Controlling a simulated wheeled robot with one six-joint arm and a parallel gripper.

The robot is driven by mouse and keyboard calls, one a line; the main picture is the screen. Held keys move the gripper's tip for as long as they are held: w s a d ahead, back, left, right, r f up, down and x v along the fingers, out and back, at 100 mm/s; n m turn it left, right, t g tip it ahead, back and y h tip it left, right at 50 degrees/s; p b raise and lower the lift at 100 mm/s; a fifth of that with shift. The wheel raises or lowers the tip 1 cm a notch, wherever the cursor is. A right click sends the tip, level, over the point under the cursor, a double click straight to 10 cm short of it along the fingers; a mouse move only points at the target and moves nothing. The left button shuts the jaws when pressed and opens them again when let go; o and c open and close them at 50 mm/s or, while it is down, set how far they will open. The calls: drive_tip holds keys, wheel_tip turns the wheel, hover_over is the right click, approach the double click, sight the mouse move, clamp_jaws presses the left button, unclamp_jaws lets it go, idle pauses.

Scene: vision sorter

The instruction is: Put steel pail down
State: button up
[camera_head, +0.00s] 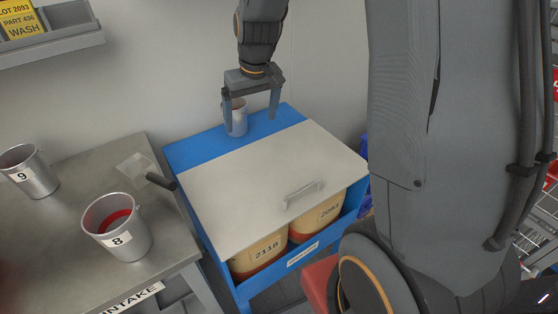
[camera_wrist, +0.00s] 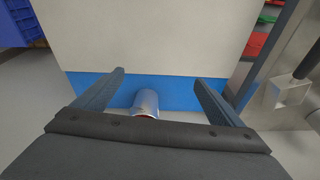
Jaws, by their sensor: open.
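A small steel pail (camera_head: 237,119) stands upright on the blue back strip of the cabinet top. It also shows in the wrist view (camera_wrist: 146,103), between the fingers and partly hidden by my gripper's palm. My gripper (camera_head: 250,116) is open above the pail, with one finger at the pail's left side and the other well to its right. In the wrist view (camera_wrist: 159,76) both fingers are spread wide apart, with gaps on both sides of the pail. A steel pail marked 8 (camera_head: 129,247) and one marked 9 (camera_head: 38,181) stand on the metal table.
The blue cabinet has a bare light lid (camera_head: 254,187) with a handle (camera_head: 303,193). Tubs marked 2118 (camera_head: 259,255) and 2093 (camera_head: 318,215) sit beneath it. The metal table (camera_head: 78,212) stands at left, under a wall shelf (camera_head: 62,38). A wall rises behind the cabinet.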

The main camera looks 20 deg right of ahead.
drive_tip(key=s+f+m+g, duration=0.1)
drive_tip(key=s+g, duration=0.1)
drive_tip(key=s, duration=1.8)
drive_tip(key=shift+s+d+f+h, duration=0.2)
drive_tip(key=shift+s+h, duration=0.1)
drive_tip(key=shift+s, duration=0.1)
